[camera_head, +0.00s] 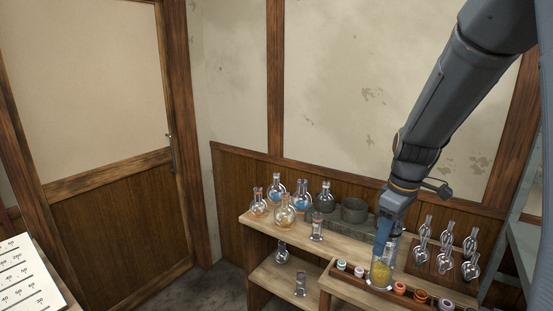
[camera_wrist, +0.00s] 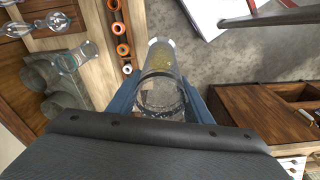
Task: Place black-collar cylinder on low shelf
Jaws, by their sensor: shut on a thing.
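My gripper (camera_head: 383,250) is shut on a clear glass cylinder (camera_head: 381,274) with yellow contents, in front of the bench at the right in the head view. In the wrist view the cylinder (camera_wrist: 160,75) lies between the blue fingers (camera_wrist: 160,108), and a dark ring shows around it near them. It appears upright in the head view; whether its base touches anything cannot be told. The low shelf (camera_head: 262,275) is under the left part of the bench top. A small flask (camera_head: 283,256) and a small clear vessel with a dark base (camera_head: 300,286) stand on it.
Several flasks (camera_head: 285,212) and a grey pot (camera_head: 354,210) crowd the bench top. A glass cylinder (camera_head: 317,228) stands near its front edge. A rack of coloured rings (camera_head: 400,288) lies close by the held cylinder. Glassware hangs on a board (camera_head: 447,255) at right.

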